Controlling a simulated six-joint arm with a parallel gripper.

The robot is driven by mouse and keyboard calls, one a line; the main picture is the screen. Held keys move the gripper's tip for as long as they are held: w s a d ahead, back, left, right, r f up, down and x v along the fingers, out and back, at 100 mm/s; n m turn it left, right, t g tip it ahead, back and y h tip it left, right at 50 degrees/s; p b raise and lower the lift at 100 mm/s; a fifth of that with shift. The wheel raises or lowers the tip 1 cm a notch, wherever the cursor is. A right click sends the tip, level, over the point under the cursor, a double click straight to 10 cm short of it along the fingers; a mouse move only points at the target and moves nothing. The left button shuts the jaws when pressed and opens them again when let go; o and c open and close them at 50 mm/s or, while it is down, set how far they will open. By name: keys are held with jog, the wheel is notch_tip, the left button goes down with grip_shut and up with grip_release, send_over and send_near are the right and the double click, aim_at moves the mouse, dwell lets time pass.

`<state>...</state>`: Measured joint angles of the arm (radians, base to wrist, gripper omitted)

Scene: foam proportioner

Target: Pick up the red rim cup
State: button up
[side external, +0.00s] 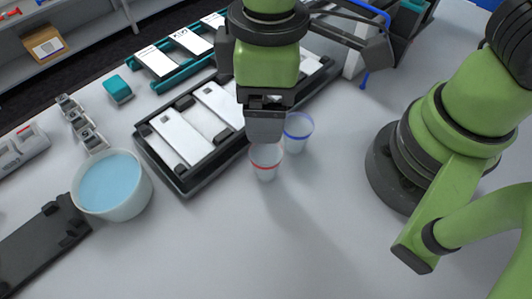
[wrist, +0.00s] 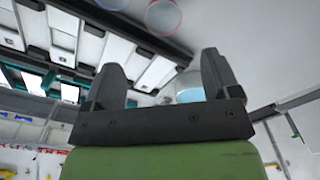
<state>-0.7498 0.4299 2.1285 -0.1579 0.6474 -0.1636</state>
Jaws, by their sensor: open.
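The red rim cup (side external: 265,166) is a small translucent white cup standing upright on the table, with a red band at its rim. In the wrist view the red rim cup (wrist: 163,16) shows at the top edge, partly cut off, beyond the fingertips. My gripper (side external: 264,128) is just above and behind the cup in the side view, with no clear contact. In the wrist view my gripper (wrist: 160,65) has its two fingers apart with nothing held between them.
A blue rim cup (side external: 299,134) stands close behind and right of the red one. A black tray with white panels (side external: 178,136) lies to the left. A white bowl of blue liquid (side external: 122,207) stands further left. The front table is clear.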

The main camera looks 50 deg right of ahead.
send_near(266, 152)
jog(key=s+a, duration=0.1)
jog(key=a, duration=0.1)
jog(key=shift+n, duration=0.3)
jog(key=shift+s+d+f, duration=0.1)
jog(key=shift+f, duration=1.65)
jog(key=shift+d+f, duration=0.1)
jog(key=shift+f, duration=1.7)
jog(key=c, duration=1)
